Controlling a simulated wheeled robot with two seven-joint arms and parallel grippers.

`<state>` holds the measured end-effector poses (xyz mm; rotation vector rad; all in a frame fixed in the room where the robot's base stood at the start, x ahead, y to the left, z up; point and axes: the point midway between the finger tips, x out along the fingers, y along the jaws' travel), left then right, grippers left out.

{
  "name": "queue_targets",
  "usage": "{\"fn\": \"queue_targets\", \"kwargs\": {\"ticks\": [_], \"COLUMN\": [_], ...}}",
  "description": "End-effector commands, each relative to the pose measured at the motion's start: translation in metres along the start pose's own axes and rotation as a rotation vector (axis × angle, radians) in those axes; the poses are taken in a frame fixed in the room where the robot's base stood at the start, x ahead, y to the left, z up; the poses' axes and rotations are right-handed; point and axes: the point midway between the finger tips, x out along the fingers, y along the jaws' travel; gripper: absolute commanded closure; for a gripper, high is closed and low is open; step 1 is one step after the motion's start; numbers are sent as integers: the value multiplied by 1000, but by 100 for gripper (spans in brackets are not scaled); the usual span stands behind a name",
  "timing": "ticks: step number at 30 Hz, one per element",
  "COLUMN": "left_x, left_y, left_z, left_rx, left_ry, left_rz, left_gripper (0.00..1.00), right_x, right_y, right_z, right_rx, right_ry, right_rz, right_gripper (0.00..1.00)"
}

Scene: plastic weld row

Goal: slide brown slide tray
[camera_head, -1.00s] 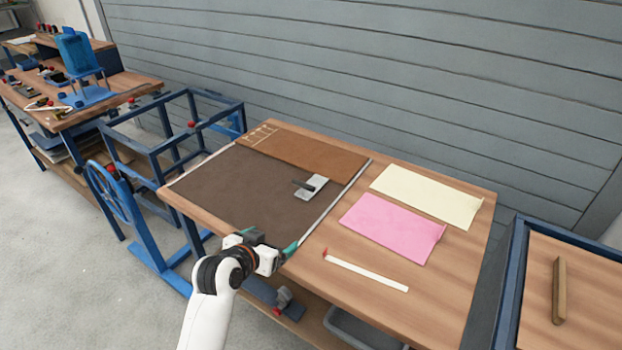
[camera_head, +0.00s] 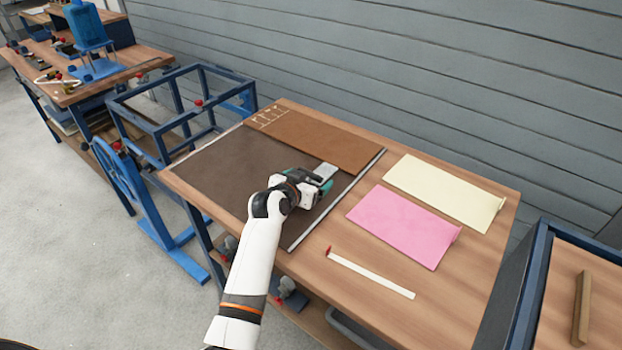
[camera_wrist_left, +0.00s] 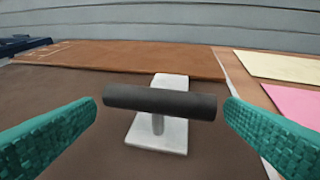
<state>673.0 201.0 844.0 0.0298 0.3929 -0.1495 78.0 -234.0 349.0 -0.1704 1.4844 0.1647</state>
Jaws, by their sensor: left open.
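The brown slide tray (camera_head: 215,172) lies flat on the wooden table between two pale rails. In the left wrist view its dark surface (camera_wrist_left: 60,107) carries a light grey plate (camera_wrist_left: 173,132) with a dark crosswise handle bar (camera_wrist_left: 160,101) on a post. My left gripper (camera_head: 322,186) is over the tray's right part, at the handle, and hides the bar in the head view. In the left wrist view its teal fingers (camera_wrist_left: 163,125) are open, one on each side of the bar, with gaps at both ends. My right gripper is not in view.
A lighter brown board (camera_head: 320,137) lies along the tray's far edge. To the right are a cream sheet (camera_head: 445,192), a pink sheet (camera_head: 404,226) and a white strip (camera_head: 370,274). A blue frame (camera_head: 150,127) stands left of the table, and a grey wall is behind.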

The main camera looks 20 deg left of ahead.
Motion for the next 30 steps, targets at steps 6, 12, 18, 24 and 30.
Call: {"fn": "queue_targets", "kwargs": {"ticks": [6, 12, 18, 24, 30], "left_x": [19, 21, 21, 21, 20], "left_y": [0, 0, 0, 0, -1], "left_z": [0, 0, 0, 0, 0], "left_rx": [-1, 0, 0, 0, 0], "left_ry": [0, 0, 1, 1, 2], "left_rz": [0, 0, 0, -1, -2], "left_gripper": [7, 7, 20, 53, 63], "right_x": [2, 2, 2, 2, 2], "right_y": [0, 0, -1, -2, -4], "right_z": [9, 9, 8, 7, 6], "right_rx": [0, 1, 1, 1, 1], "right_ry": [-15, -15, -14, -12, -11], "right_rz": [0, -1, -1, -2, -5], "right_gripper": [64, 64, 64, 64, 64]}}
